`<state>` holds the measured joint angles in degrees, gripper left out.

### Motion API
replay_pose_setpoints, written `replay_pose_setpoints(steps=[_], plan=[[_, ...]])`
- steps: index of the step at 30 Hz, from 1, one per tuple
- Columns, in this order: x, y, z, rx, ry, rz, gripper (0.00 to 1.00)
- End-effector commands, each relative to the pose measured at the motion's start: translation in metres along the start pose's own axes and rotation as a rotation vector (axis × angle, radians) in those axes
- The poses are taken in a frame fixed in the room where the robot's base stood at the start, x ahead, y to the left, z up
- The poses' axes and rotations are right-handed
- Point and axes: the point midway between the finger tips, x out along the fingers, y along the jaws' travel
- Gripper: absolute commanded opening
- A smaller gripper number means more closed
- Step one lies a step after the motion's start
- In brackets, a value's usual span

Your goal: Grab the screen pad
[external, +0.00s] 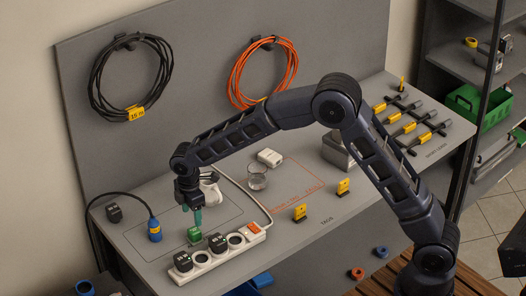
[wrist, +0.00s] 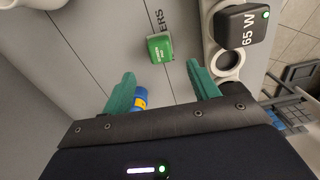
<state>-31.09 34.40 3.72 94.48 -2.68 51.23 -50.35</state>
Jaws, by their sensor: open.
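A small green block with white lettering (wrist: 160,47), the thing I take as the screen pad, lies on the grey bench. Its lettering is too small to read. In the wrist view it lies just beyond the gap between my fingertips, near the middle. In the external view the green block (external: 194,235) sits just left of the white power strip. My gripper (external: 192,215) points down above and close to the block. In the wrist view my gripper (wrist: 160,70) has its two teal fingers apart with nothing held between them.
The white power strip (external: 215,255) carries black chargers, one marked 65 W (wrist: 241,25). A blue plug (external: 154,230) on a black cable stands to the left. A glass (external: 257,178), a white box (external: 270,157) and yellow tags (external: 300,213) are farther off.

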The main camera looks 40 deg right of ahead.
Motion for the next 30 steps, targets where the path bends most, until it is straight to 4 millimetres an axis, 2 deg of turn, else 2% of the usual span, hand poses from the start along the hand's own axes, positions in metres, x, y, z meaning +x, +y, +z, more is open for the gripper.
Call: replay_pose_setpoints(steps=[4,13,22,30], plan=[[0.023,-0.001,0.0,-0.001,-0.002,-0.002,0.6],[0.043,0.0,0.001,0.001,-0.001,0.0,0.6],[0.082,-0.001,0.002,0.001,-0.002,-0.001,0.6],[0.086,-0.001,0.002,0.001,0.0,0.0,0.6]])
